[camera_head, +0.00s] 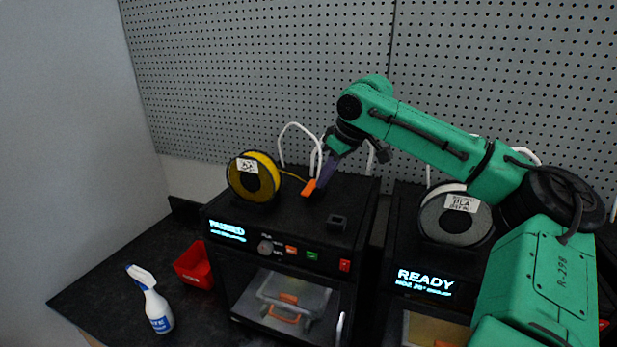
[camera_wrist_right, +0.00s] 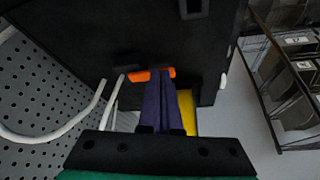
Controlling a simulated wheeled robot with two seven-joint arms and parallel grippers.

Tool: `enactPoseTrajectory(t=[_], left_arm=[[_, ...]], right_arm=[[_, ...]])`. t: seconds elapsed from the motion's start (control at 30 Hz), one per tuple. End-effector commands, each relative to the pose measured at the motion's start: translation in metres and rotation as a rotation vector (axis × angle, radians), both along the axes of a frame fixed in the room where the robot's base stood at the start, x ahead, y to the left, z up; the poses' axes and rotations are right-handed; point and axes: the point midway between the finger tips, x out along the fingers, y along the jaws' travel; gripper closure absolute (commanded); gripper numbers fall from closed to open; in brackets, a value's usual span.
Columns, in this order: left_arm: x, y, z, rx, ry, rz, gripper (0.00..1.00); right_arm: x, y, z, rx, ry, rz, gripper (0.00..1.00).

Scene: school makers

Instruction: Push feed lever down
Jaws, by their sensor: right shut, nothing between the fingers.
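The feed lever (camera_head: 309,187) is a short orange handle on top of the left black printer (camera_head: 350,205). In the right wrist view the orange lever (camera_wrist_right: 140,76) lies across in front of my fingertips. My right gripper (camera_head: 321,181) reaches in from the right, its purple fingers pointing down at the lever. It is shut and empty, and its tips (camera_wrist_right: 161,76) overlap the lever; whether they press on it I cannot tell. My left gripper is not in view.
A yellow filament spool (camera_head: 238,183) stands left of the lever, with white tubes (camera_head: 284,140) behind. The left printer's screen reads PAUSED. A second printer (camera_head: 405,247) reads READY. A red bin (camera_head: 194,266) and spray bottle (camera_head: 157,308) stand on the counter.

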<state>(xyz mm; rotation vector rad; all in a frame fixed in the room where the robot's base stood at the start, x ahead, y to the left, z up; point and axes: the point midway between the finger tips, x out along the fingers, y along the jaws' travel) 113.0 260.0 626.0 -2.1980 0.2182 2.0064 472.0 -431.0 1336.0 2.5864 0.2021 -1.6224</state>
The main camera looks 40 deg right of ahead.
Motion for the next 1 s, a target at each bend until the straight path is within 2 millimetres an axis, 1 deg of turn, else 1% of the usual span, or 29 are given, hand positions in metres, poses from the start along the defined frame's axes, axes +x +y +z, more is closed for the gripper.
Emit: enactPoseTrajectory(t=[0.07,0.17,0.33,0.5,0.63,0.7,0.8,1.0], left_arm=[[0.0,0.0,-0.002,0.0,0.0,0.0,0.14],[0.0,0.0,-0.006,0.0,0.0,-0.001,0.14],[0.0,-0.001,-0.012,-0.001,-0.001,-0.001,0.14],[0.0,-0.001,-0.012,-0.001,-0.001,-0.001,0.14],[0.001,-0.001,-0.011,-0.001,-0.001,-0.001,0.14],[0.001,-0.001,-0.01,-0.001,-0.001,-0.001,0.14],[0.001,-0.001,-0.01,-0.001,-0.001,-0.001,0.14],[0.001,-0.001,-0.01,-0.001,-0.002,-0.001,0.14]], right_arm=[[-0.002,-0.001,0.005,0.0,-0.003,0.0,1.0],[-0.008,-0.002,0.018,-0.002,-0.005,-0.001,1.0],[-0.027,-0.005,0.054,-0.002,-0.007,-0.003,1.0],[-0.046,-0.008,0.094,-0.002,-0.005,-0.003,1.0],[-0.057,-0.01,0.117,-0.001,-0.005,-0.002,1.0],[-0.061,-0.01,0.125,-0.001,-0.003,-0.002,1.0],[-0.065,-0.011,0.13,0.0,-0.003,0.0,1.0],[-0.065,-0.011,0.131,0.001,-0.003,0.001,1.0]])
